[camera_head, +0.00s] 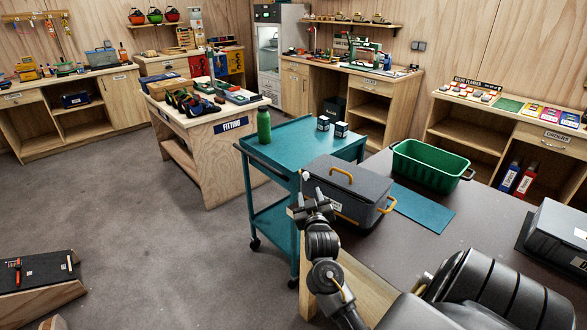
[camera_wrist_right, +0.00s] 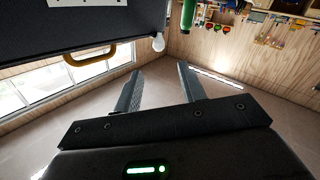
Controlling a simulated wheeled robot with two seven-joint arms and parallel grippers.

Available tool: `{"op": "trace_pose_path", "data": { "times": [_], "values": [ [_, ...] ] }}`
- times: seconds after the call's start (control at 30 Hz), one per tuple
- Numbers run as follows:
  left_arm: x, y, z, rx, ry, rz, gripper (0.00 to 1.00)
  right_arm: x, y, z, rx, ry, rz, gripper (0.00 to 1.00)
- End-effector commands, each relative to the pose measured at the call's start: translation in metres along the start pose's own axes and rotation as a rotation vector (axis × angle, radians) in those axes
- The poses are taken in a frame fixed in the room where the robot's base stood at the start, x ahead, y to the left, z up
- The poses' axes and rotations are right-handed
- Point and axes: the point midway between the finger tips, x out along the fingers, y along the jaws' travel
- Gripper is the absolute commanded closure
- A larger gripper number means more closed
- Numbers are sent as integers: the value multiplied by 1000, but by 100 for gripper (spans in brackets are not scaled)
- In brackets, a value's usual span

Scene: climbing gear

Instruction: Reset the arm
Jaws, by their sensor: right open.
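My right gripper (camera_head: 312,208) is in front of the left end of a dark grey case (camera_head: 350,178) with yellow handles. In the right wrist view, the two fingers (camera_wrist_right: 160,88) stand apart with nothing between them. The case (camera_wrist_right: 60,30) and one yellow handle (camera_wrist_right: 92,54) show at the upper left there, apart from the fingers. A small white rounded thing (camera_wrist_right: 158,42) shows beyond the fingertips, beside the case. My left gripper is not in view.
A green crate (camera_head: 430,166), a teal mat (camera_head: 420,207) and a second grey case (camera_head: 560,235) are on the dark tabletop (camera_head: 440,250). A teal cart (camera_head: 285,150) with a green bottle (camera_head: 264,126) and two small boxes (camera_head: 332,126) stands behind. Open floor (camera_head: 170,240) lies left.

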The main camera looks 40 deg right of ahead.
Motion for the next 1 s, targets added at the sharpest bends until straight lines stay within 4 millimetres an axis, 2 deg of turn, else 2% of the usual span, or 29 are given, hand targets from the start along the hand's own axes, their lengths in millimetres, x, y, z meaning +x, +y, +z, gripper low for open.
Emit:
{"op": "trace_pose_path", "data": {
  "times": [0.33,0.47,0.57,0.63,0.77,0.8,0.87,0.9,0.97,1.0],
  "values": [
    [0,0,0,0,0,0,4,0,-1,-2,38,12,-3,59],
    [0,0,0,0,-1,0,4,7,-38,40,43,-49,-80,59],
    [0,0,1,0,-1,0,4,2,-82,97,22,-137,-177,59],
    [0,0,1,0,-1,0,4,-11,-113,144,0,-213,-250,59],
    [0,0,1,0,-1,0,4,-52,-158,232,-45,-359,-378,59],
    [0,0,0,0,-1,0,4,-69,-168,259,-60,-405,-416,59],
    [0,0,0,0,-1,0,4,-96,-181,298,-83,-475,-469,59],
    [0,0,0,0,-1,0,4,-116,-188,324,-98,-522,-502,59],
    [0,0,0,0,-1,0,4,-148,-194,360,-123,-592,-552,59],
    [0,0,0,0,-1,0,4,-171,-197,384,-138,-640,-582,59]
  ]
}}
